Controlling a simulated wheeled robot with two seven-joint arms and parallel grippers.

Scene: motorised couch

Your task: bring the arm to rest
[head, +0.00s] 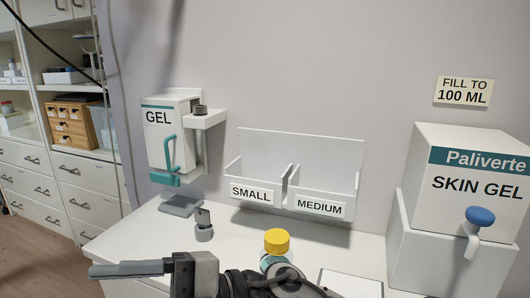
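One gripper of mine (125,268) shows at the bottom left of the head view. Its dark wrist and arm come in from the bottom middle, to the right of the gripper, so I take it as my right one. Its fingers point left in front of the white counter (130,240). They are seen from the side, so the gap between them is hidden; no held object shows. My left gripper is not in view. A bottle with a yellow cap (277,241) stands behind my wrist, its lower part hidden.
A GEL dispenser (165,140) hangs on the wall. White SMALL and MEDIUM bins (300,150) are at the middle. A SKIN GEL box (470,180) with a blue-knobbed tap stands right. A small grey stand (204,233) is on the counter. Shelves (75,90) are left.

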